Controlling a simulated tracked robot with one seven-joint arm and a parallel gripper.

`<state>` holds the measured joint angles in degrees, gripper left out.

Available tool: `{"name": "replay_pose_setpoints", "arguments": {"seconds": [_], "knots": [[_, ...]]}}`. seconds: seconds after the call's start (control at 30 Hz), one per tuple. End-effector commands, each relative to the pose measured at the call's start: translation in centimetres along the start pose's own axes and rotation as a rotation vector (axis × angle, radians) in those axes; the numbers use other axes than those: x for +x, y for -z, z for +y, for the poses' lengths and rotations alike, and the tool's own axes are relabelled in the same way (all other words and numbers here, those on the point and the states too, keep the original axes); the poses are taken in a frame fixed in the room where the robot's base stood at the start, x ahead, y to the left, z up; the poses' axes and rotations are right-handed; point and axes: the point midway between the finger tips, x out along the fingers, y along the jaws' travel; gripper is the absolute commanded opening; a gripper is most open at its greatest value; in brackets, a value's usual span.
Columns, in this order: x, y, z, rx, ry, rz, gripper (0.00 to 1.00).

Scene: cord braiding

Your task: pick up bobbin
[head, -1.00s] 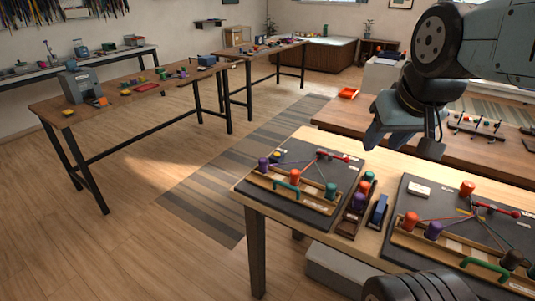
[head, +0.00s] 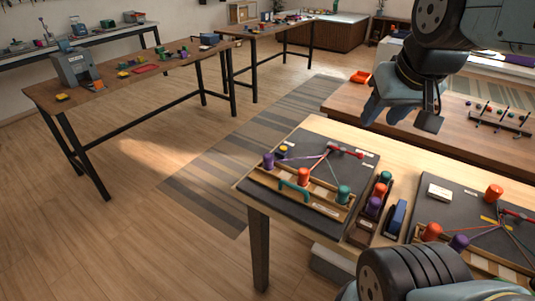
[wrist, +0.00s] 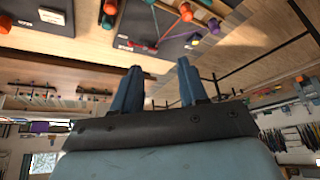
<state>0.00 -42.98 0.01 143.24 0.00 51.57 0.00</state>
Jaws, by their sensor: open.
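Several bobbins stand on the near table. The left braiding board (head: 318,205) carries a purple bobbin (head: 268,160), an orange bobbin (head: 303,176) and a teal bobbin (head: 343,194), with cords running to a red-ended clamp (head: 345,151). A narrow rack (head: 360,232) beside it holds a teal, an orange and a purple bobbin (head: 374,205). The right board (head: 460,205) has orange bobbins (head: 494,192) and a purple one (head: 459,242). My gripper (head: 402,115) is open and empty, beyond the near table's back edge. Its spread fingers (wrist: 160,70) show in the wrist view, touching nothing.
The floor at left is clear.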

Motion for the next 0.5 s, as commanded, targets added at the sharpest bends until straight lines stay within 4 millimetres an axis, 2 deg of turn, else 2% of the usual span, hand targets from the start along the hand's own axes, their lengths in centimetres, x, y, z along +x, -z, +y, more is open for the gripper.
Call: {"name": "replay_pose_setpoints", "arguments": {"seconds": [0.03, 0.27, 0.5], "knots": [[0.0, 0.0, 0.0, 0.000, 0.000, 0.000, 0.44], [0.8, 0.8, -0.3, 0.014, 0.044, -0.023, 0.67], [4.4, 3.1, -1.5, 0.077, 0.160, -0.112, 0.67]]}}
